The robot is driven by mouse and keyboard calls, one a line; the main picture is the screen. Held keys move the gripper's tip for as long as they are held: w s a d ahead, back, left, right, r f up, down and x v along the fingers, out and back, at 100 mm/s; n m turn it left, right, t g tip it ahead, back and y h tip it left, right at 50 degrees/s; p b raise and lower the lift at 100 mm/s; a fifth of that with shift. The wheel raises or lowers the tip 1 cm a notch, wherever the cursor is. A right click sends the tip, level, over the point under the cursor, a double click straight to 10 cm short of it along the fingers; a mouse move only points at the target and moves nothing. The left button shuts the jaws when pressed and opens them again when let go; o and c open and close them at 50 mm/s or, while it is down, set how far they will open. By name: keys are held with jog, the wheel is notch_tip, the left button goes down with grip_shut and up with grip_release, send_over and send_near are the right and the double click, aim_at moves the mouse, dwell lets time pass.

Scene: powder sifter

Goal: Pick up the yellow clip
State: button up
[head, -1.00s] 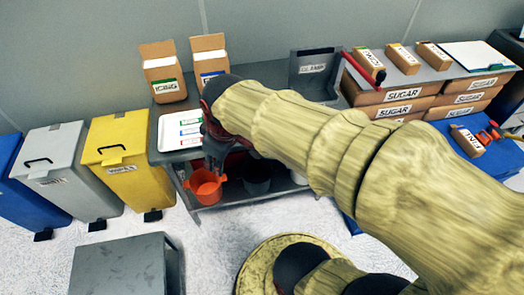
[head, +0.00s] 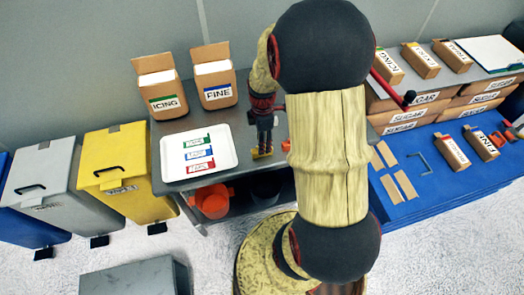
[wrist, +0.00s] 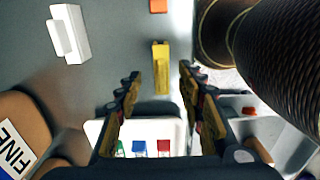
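The yellow clip (wrist: 161,67) lies on the grey table in the wrist view, just beyond my fingertips and roughly in line with the gap between them. In the head view a small yellow piece (head: 261,154) shows at the tip of my gripper (head: 264,140), right of the white tray. In the wrist view my gripper (wrist: 160,86) is open, with one finger on each side and nothing between them. It points down at the tabletop. I cannot tell its height above the clip.
The white tray (head: 168,160) holds green (head: 197,140), blue (head: 199,153) and red (head: 200,165) clips. ICING (head: 163,98) and FINE (head: 216,92) boxes stand behind it. A white block (wrist: 69,34) lies on the table. An orange bucket (head: 211,202) sits below.

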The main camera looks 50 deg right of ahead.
notch_tip(320, 180, down, 5)
jog(key=shift+s+r+b, duration=0.1)
jog(key=shift+r+b, duration=0.1)
jog(key=shift+b, duration=0.7)
jog(key=shift+c, duration=0.7)
jog(key=c, duration=0.7)
grip_shut()
